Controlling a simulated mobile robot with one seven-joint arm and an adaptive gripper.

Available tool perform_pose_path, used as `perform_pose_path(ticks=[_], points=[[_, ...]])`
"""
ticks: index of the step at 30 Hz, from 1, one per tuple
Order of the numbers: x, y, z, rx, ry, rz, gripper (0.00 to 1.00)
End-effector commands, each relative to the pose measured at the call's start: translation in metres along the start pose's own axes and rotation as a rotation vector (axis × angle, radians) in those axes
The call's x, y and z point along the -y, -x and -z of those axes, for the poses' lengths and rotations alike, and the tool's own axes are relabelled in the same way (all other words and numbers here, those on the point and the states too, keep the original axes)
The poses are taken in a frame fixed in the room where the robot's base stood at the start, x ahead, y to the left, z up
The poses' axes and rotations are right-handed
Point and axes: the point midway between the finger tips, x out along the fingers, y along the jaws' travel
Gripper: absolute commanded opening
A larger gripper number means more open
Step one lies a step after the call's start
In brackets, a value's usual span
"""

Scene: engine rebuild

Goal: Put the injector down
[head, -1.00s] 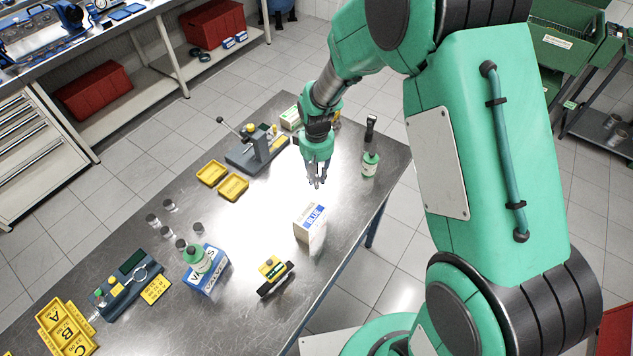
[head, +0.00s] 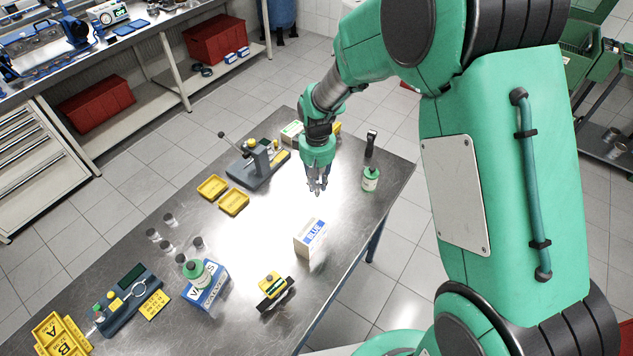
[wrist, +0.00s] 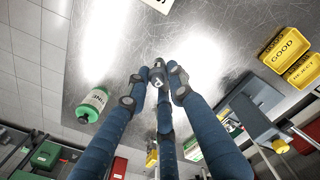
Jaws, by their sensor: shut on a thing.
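My gripper (head: 317,187) points down above the bright, bare middle of the steel table (head: 345,215), behind the white and blue box. In the wrist view its fingers (wrist: 158,88) close on a small grey metal piece, the injector (wrist: 158,72), of which only the end shows. In the head view the injector is too small to make out. Two yellow trays lie to the left of my gripper; in the wrist view they read GOOD (wrist: 284,45) and REJECT (wrist: 303,70). I cannot tell the exact gap between injector and table.
A grey lever press (head: 257,165) stands behind the trays. A green bottle (head: 370,180) stands right of my gripper near the table edge. A box marked BLUE (head: 311,238), a yellow-and-black fixture (head: 273,287) and a VALVES box (head: 207,285) stand nearer. The table around my gripper is bare.

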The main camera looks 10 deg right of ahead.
Motion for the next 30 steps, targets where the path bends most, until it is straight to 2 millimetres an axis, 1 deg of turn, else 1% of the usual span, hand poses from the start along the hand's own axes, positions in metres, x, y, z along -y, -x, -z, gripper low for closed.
perform_pose_path(ticks=[5, 8, 19, 23, 30], points=[[0.001, -0.004, 0.002, 0.006, 0.031, 0.0, 0.0], [0.003, -0.01, 0.005, 0.016, 0.086, 0.001, 0.0], [0.012, -0.043, 0.017, 0.061, 0.37, 0.01, 0.0], [0.013, -0.047, 0.019, 0.066, 0.414, 0.012, 0.0], [0.014, -0.048, 0.019, 0.067, 0.419, 0.012, 0.0]])
